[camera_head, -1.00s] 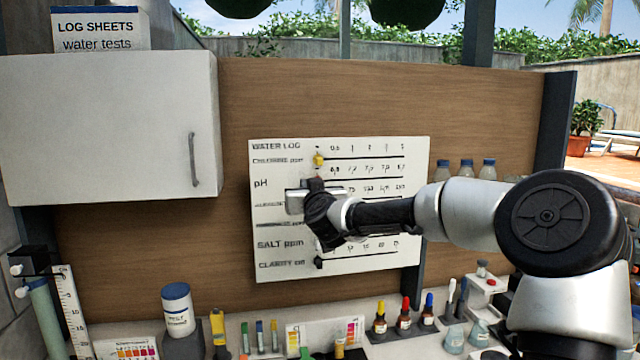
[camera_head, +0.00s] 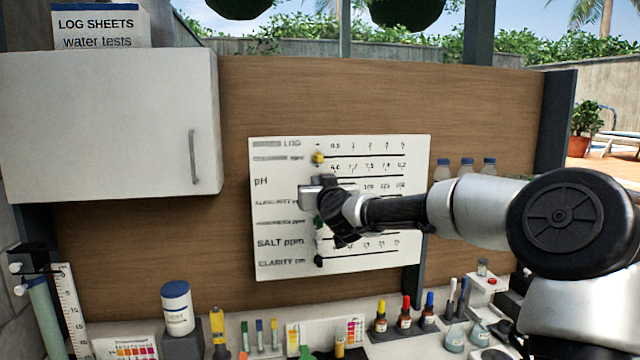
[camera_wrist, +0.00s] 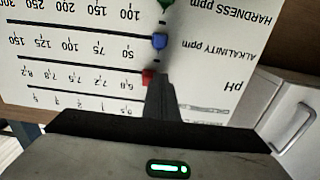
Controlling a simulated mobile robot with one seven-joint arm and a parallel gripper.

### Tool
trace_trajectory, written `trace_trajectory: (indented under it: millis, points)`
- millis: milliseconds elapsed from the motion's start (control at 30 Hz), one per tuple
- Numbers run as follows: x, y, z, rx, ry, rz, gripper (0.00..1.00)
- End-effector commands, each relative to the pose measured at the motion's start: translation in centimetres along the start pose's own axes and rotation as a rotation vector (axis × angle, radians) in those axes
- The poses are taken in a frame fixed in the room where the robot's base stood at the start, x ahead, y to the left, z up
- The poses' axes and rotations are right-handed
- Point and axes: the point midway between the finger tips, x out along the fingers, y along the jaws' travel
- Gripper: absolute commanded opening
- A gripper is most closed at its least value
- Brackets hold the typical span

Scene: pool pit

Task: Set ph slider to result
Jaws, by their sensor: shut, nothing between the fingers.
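The white water log board (camera_head: 275,215) hangs on the wooden wall with several labelled slider rows. In the wrist view the board is upside down. The red pH slider (camera_wrist: 148,77) sits at the low end of its row, beside the 6.8 label. My gripper (camera_head: 318,183) is at the left part of the board, over the pH row, and hides that slider in the head view. In the wrist view my dark shut fingers (camera_wrist: 160,98) reach up close beside the red slider with nothing between them; I cannot tell whether they touch it.
A blue alkalinity slider (camera_wrist: 160,41) and a green hardness slider (camera_wrist: 165,4) are near. The yellow chlorine slider (camera_head: 319,158) is above my gripper. A white cabinet (camera_head: 105,125) is left. Bottles and colour cards (camera_head: 125,348) crowd the counter below.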

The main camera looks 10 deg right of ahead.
Motion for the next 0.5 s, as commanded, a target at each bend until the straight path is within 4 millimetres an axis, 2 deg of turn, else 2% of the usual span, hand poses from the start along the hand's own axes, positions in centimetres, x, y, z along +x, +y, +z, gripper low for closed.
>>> trace_trajectory:
  millis: [500]
  points:
    - [0.0, 3.3, 0.1, 0.0, 0.001, 0.004, 0.0]
